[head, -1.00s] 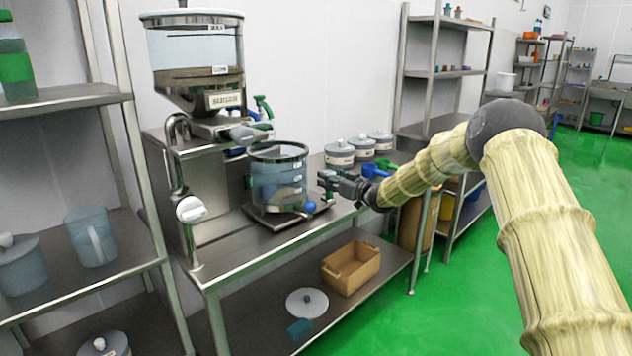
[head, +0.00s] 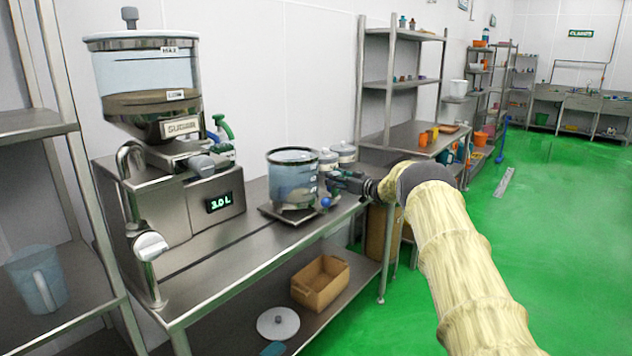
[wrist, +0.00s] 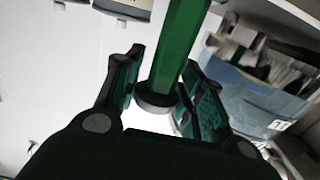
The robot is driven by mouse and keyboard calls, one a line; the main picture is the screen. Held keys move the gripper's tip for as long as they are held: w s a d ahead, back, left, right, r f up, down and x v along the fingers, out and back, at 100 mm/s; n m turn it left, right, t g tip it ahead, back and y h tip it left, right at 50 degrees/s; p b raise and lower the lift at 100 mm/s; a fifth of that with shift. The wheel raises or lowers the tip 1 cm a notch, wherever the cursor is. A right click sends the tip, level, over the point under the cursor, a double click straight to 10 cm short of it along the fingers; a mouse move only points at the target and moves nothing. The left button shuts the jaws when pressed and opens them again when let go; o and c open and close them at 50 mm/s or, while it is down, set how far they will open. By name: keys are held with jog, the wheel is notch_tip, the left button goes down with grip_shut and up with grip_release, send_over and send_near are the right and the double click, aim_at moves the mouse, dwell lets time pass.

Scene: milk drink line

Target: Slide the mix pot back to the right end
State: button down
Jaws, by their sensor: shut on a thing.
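The mix pot (head: 291,190) is a clear, dark-rimmed vessel with grey-blue contents. It stands upright on a dark flat base (head: 272,212) on the steel table, to the right of the dispenser and apart from it. My gripper (head: 334,182) is at the pot's right side. In the wrist view my gripper (wrist: 163,78) has its fingers on either side of a green bar (wrist: 180,45) and is shut on it. The bar seems to be the pot's handle; the join is not clear. A blue knob (head: 326,202) sits low on the pot's right.
The dispenser (head: 170,205) with its hopper and 3.0 L display stands at the left. Grey lidded tubs (head: 343,152) stand behind the pot, close to my gripper. The table's right end (head: 352,205) is near. A cardboard box (head: 320,283) and round lid (head: 278,323) lie on the lower shelf.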

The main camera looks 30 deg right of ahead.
jog(key=shift+d+r, duration=0.1)
jog(key=shift+d, duration=0.15)
jog(key=c, duration=1.2)
grip_release()
jog(key=shift+r, duration=0.1)
jog(key=shift+c, duration=0.2)
jog(key=shift+d+f, duration=0.2)
jog(key=shift+s, duration=0.1)
jog(key=v, duration=1.1)
jog(key=shift+s, duration=0.35)
